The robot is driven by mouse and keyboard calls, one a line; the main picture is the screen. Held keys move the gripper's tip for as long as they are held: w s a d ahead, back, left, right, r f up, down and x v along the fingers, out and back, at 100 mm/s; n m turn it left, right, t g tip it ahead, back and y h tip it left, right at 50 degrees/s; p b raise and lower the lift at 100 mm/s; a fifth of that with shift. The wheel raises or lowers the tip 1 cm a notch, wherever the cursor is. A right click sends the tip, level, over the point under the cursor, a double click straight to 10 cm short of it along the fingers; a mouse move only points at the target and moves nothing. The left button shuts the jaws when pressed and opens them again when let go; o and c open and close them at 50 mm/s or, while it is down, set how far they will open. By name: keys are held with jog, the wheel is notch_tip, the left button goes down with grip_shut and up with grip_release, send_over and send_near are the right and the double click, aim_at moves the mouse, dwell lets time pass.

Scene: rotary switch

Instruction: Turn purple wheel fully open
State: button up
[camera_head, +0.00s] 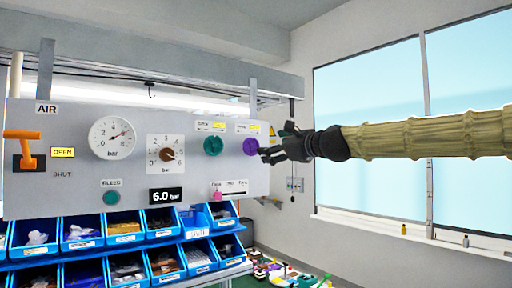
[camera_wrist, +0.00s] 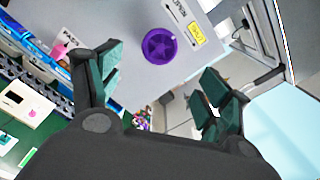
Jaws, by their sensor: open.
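The purple wheel (camera_head: 251,146) is mounted at the right end of the grey panel (camera_head: 100,190), with a yellow-and-white label above it. In the wrist view the purple wheel (camera_wrist: 159,46) is round with a star-like spoke pattern and lies ahead, between and beyond the fingers. My gripper (camera_head: 268,144) reaches in from the right in the head view, its fingertips close to the wheel. In the wrist view my gripper (camera_wrist: 165,85) is open, with its teal finger pads wide apart and nothing between them. I see no contact with the wheel.
A teal wheel (camera_head: 213,146) sits left of the purple one. A pink switch (camera_head: 218,194) is below. The panel also holds dials and an orange lever (camera_head: 24,148). Blue bins (camera_head: 125,229) stand below. A window (camera_head: 370,110) is at the right.

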aim_at(253, 148)
jog(key=p+x, duration=0.4)
jog(key=x, duration=0.6)
jog(key=shift+p, duration=0.4)
jog(key=shift+f, duration=0.1)
jog(key=c, duration=1)
